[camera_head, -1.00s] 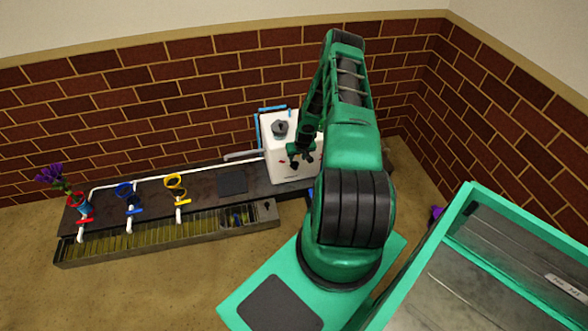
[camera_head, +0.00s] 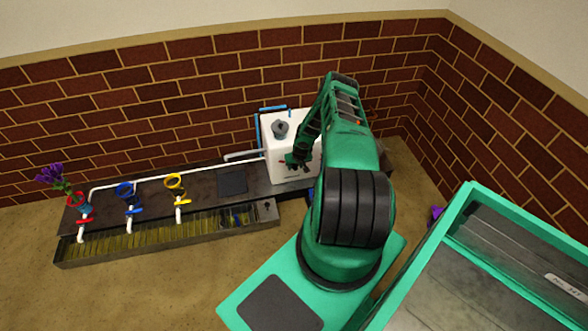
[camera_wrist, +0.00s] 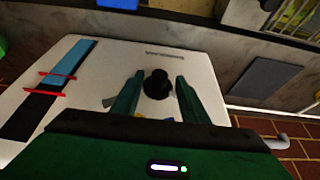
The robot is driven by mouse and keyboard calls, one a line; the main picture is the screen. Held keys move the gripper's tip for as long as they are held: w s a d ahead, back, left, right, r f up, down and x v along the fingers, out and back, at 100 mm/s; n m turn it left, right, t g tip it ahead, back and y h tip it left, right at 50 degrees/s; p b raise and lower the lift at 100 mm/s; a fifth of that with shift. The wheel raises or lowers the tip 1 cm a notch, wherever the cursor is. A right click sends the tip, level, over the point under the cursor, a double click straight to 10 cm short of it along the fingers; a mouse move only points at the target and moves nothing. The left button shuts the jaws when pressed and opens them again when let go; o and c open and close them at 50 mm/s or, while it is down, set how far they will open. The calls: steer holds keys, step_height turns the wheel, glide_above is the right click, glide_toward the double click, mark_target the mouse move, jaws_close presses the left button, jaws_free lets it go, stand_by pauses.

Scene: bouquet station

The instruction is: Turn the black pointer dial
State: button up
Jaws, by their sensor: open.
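The black pointer dial (camera_wrist: 158,85) is on the face of a white box (camera_wrist: 208,72). In the wrist view it lies between the two green fingers of my gripper (camera_wrist: 154,84), near their tips. The fingers stand apart on both sides of it, with a gap visible on each side. In the head view my gripper (camera_head: 292,161) is at the front of the white box (camera_head: 275,150), and the dial is hidden behind it.
The box face also carries a blue and black strip (camera_wrist: 60,80) with red markers. A grey cap (camera_head: 280,129) sits on the box. Left of it are a dark square pad (camera_head: 232,182), coloured ring holders, a trough (camera_head: 160,238) and purple flowers (camera_head: 50,174).

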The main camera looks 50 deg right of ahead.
steer(key=shift+f, duration=0.25)
